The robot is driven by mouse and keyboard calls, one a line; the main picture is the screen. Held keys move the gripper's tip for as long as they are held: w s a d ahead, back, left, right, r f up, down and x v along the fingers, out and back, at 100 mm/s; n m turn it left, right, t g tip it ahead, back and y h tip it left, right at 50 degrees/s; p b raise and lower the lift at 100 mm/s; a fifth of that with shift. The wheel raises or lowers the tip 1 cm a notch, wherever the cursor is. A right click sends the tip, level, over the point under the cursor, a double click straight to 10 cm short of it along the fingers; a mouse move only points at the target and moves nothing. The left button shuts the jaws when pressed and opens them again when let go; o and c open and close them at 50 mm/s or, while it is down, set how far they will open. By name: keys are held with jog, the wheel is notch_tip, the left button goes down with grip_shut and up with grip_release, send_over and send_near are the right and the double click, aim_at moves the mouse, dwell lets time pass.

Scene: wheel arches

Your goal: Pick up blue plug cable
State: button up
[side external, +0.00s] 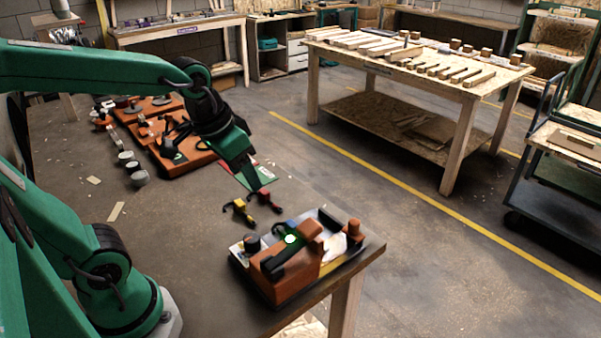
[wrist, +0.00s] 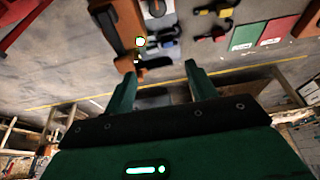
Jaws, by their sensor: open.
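A small blue piece, which looks like the blue plug cable (side external: 278,228), lies at the back edge of the tray (side external: 325,263), partly hidden by an orange-brown box. In the wrist view, a bluish plug (wrist: 166,43) shows just beyond and between my fingertips. My gripper (side external: 249,184) hangs above the bench, up and left of the tray, pointing down. Its fingers also show in the wrist view (wrist: 159,70), spread apart with nothing between them.
A yellow plug cable (side external: 238,208) and a red one (side external: 265,199) lie on the bench behind the tray. The orange-brown box (side external: 285,275) fills the tray's front. A larger orange tray (side external: 175,160) with parts sits farther back. Bare bench lies left of the tray.

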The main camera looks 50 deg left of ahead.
jog(key=w+f+g, duration=0.2)
jog(key=w+f, duration=0.3)
jog(key=w, duration=0.2)
jog(key=g, duration=0.2)
send_near(291, 223)
jog(key=shift+s+a+f, duration=0.1)
jog(key=shift+s, duration=0.15)
jog(key=shift+w+f, duration=0.15)
jog(key=shift+f, duration=0.15)
jog(key=shift+f, duration=0.1)
jog(key=shift+f, duration=1.2)
jog(key=shift+f, duration=0.1)
jog(key=shift+f, duration=2.5)
